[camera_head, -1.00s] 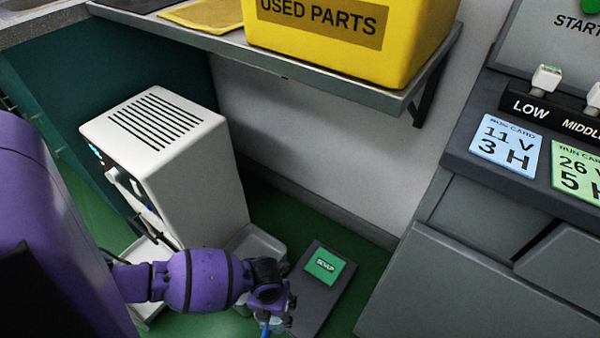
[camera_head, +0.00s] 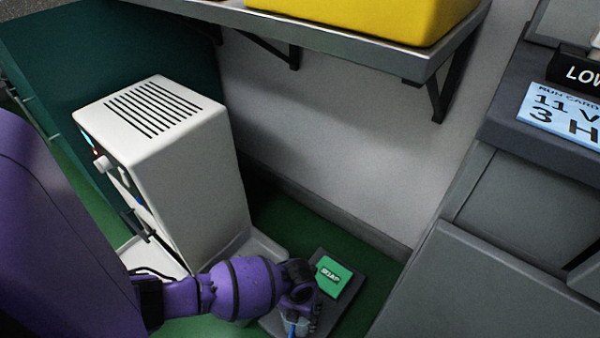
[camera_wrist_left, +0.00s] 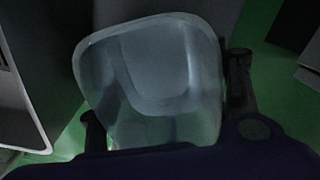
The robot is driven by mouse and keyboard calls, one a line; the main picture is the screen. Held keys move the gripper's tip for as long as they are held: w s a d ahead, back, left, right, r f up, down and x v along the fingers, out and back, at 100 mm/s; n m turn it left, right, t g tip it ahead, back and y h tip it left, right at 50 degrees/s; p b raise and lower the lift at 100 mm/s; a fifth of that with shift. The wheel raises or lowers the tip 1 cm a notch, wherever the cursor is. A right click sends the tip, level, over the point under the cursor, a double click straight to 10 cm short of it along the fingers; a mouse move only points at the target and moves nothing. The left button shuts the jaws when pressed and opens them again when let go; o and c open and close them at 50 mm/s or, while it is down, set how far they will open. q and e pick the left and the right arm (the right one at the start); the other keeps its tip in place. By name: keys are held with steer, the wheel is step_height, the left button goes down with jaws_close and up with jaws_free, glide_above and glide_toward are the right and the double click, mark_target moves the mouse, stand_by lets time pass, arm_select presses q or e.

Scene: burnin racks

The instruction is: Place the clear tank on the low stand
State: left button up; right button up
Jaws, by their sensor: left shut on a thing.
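The clear tank (camera_wrist_left: 150,75) is a see-through, rounded box that fills the middle of the left wrist view. My left gripper (camera_head: 297,318) is shut on it, with a finger at each side of the tank in the wrist view. In the head view only a small pale part of the tank shows below the gripper. The low stand (camera_head: 343,304) is a dark grey slab on the green floor with a green label. The gripper and tank overlap its near left part in the picture; I cannot tell whether the tank touches it. My right gripper is not in view.
A white vented machine (camera_head: 180,170) stands left of the stand, with a pale base beside my left arm. A wall shelf (camera_head: 380,50) with a yellow bin (camera_head: 370,18) hangs above. A grey console (camera_head: 470,260) stands to the right.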

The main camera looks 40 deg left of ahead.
arm_select(q)
steer(key=shift+w+f, duration=0.1)
steer(key=shift+f, duration=0.3)
steer(key=shift+r, duration=0.1)
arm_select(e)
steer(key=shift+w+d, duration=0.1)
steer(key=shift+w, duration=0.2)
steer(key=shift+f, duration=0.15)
arm_select(q)
steer(key=o, duration=1.8)
steer(key=shift+f, duration=0.2)
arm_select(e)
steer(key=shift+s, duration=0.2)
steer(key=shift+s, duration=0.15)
